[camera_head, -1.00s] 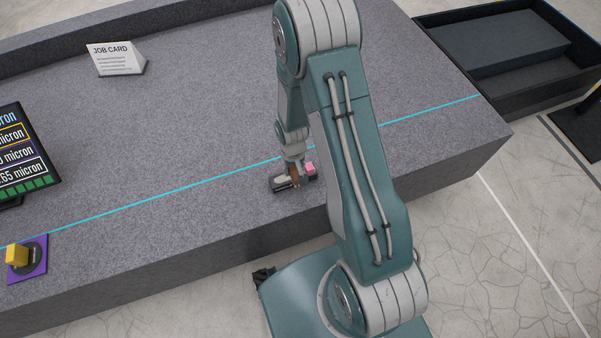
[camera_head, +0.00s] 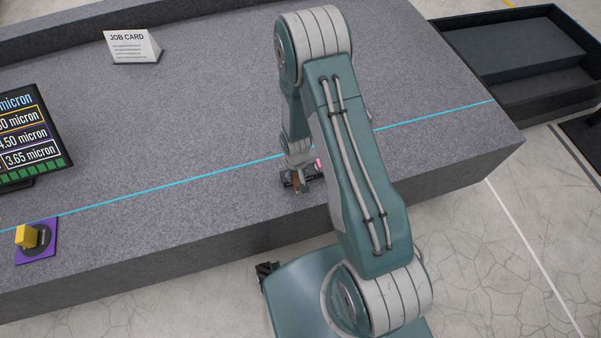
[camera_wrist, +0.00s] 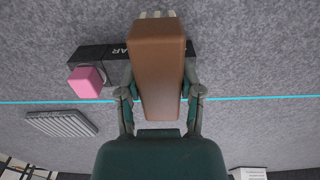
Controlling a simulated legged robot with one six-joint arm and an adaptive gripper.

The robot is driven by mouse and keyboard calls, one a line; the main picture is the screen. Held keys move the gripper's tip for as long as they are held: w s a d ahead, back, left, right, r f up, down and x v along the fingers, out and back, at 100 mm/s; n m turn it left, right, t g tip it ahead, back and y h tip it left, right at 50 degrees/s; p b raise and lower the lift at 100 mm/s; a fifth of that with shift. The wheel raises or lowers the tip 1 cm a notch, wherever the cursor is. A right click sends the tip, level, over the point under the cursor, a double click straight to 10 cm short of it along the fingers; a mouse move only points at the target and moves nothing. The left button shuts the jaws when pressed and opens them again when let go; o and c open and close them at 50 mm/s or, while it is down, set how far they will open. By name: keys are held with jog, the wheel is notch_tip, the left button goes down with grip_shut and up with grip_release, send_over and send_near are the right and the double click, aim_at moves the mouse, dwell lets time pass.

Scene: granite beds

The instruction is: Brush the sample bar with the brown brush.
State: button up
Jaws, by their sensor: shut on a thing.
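My gripper (camera_wrist: 158,100) is shut on the brown brush (camera_wrist: 156,75), with a finger on each side of its block-like handle. Pale bristles show at the brush's far end in the wrist view. The sample bar (camera_wrist: 95,55) is dark, with white lettering partly hidden by the brush. The brush lies across the bar in the wrist view; I cannot tell whether the bristles touch it. In the head view my gripper (camera_head: 299,178) is low over the granite near its front edge, and the brush (camera_head: 297,185) is small there. A pink block (camera_wrist: 86,81) is at the bar's left end.
A grey ribbed pad (camera_wrist: 62,123) lies near the cyan line in the wrist view. A dark tray (camera_head: 520,55) is back right.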

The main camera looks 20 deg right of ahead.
jog(key=shift+d, duration=0.45)
jog(key=shift+f, duration=0.1)
jog(key=shift+a+f, duration=0.25)
jog(key=shift+a, duration=0.05)
jog(key=shift+f, duration=0.1)
jog(key=shift+d+f, duration=0.15)
jog(key=shift+d, duration=0.15)
